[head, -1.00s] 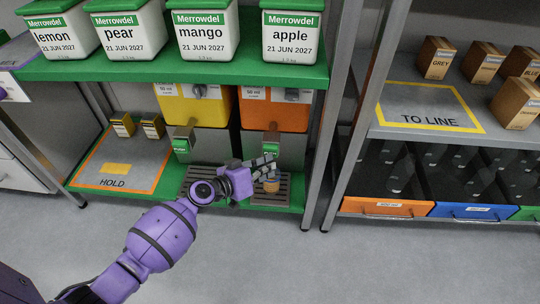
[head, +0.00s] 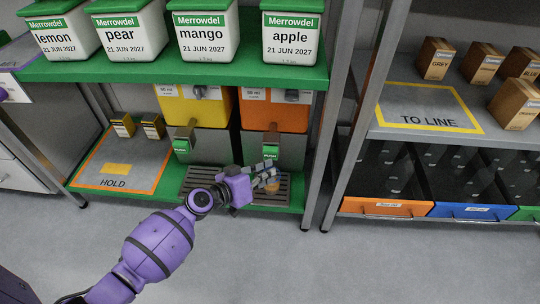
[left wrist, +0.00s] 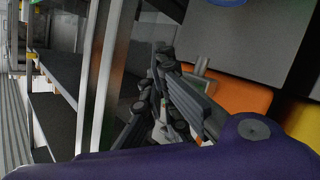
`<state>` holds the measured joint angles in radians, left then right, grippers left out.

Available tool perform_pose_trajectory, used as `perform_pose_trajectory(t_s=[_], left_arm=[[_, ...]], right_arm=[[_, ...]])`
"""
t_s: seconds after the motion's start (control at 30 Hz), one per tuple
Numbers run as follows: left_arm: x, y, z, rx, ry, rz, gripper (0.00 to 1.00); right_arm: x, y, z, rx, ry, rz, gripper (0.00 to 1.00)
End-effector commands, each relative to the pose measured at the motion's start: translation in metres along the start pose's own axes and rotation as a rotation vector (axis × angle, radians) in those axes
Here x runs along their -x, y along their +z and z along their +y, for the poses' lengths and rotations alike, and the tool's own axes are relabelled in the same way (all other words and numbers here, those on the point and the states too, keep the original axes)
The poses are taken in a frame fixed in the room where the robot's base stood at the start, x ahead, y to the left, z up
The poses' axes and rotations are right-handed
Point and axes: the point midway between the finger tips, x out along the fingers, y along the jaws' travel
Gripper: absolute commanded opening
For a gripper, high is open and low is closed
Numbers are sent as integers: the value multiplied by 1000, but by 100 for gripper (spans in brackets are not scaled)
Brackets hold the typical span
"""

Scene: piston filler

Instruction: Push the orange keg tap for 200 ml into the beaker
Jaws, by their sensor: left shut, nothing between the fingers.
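The orange keg (head: 275,112) stands on the lower shelf, below the apple tub. Its tap (head: 270,150), with a green push label, hangs at the front. The beaker (head: 272,185) is under this tap on the drip grate, with orange-brown liquid showing; my fingers partly cover it and its level cannot be read. My left gripper (head: 268,171) is shut and empty, just below and in front of the tap label; I cannot tell whether it touches anything. The left wrist view shows the gripper's dark fingers (left wrist: 165,95) beside the orange keg (left wrist: 242,97). My right gripper is not in view.
A yellow keg (head: 193,106) with its own tap (head: 182,143) stands to the left. A HOLD mat (head: 98,181) lies farther left with two small boxes behind. The green upper shelf (head: 190,70) overhangs the kegs, and a grey post (head: 327,140) stands close on the right.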

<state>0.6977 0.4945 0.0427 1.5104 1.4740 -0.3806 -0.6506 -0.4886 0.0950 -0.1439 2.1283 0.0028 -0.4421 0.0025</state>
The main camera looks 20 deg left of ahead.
Motion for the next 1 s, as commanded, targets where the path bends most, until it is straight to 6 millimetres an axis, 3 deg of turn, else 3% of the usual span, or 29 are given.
perform_pose_trajectory(t_s=[0.17, 0.63, 1.0], left_arm=[[2, 2, 1, 0, 0, -1, 0], [32, 24, 23, 0, 0, -1, 0], [35, 26, 25, 0, 0, 0, 0]], right_arm=[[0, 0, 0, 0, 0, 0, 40], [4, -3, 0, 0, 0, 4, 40], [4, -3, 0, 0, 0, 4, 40]])
